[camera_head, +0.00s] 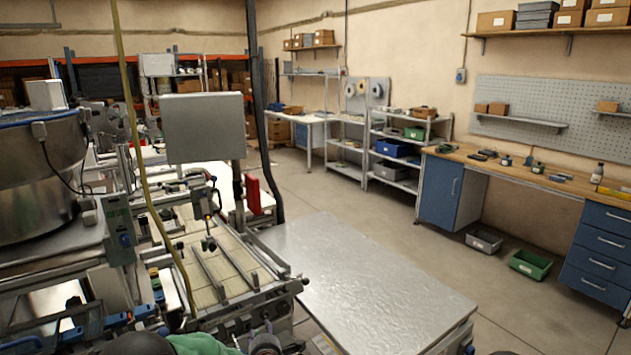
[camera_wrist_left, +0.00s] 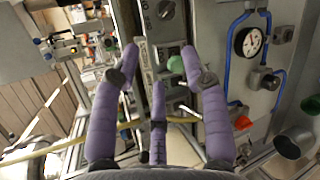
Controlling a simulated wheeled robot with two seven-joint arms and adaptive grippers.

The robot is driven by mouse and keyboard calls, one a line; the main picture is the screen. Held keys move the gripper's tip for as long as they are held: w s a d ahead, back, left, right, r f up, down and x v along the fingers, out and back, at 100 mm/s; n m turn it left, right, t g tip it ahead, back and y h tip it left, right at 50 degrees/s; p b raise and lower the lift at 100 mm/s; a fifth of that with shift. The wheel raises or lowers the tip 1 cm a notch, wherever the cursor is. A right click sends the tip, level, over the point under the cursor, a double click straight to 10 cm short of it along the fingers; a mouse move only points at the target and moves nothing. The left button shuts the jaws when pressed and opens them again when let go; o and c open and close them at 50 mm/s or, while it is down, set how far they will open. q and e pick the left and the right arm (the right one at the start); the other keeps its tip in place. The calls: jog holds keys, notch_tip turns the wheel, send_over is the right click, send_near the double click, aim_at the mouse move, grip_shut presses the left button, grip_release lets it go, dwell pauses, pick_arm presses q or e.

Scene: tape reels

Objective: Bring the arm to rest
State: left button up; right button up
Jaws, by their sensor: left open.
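My left gripper (camera_wrist_left: 160,66) shows in the left wrist view with its purple fingers spread apart and nothing between them. Behind the fingers are a grey metal upright with a round green button or knob (camera_wrist_left: 175,64) and machine parts; I cannot tell how far off they are. In the head view, dark and green parts at the bottom edge are partly cut off, and the gripper's fingers cannot be made out clearly there. My right gripper is in neither view.
A machine with a steel bowl (camera_head: 40,165) and a grey panel (camera_head: 203,127) stands at the left. A bare metal table (camera_head: 360,285) is at the front centre. A gauge (camera_wrist_left: 248,41) with blue tubes is right of the fingers. Floor by the workbench (camera_head: 530,180) is mostly free.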

pick_arm(q)
jog(key=s+d+f+m+g+h+b, duration=0.1)
jog(key=s+f+m+g+h+b, duration=0.15)
jog(key=s+f+m, duration=0.65)
jog(key=s+d+f+m+g+h+b, duration=0.1)
jog(key=s+f+m+g+h, duration=0.15)
jog(key=s+f, duration=0.75)
jog(key=s+d+f+m+g+h+b, duration=0.1)
jog(key=s+f+m+g, duration=0.3)
jog(key=s, duration=0.6)
jog(key=s+d+f+m+g+h+b, duration=0.1)
jog(key=s+f+m+g, duration=0.3)
jog(key=s+f+m, duration=0.4)
jog(key=s+d+f, duration=0.1)
jog(key=s+f, duration=0.2)
jog(key=shift+f, duration=0.15)
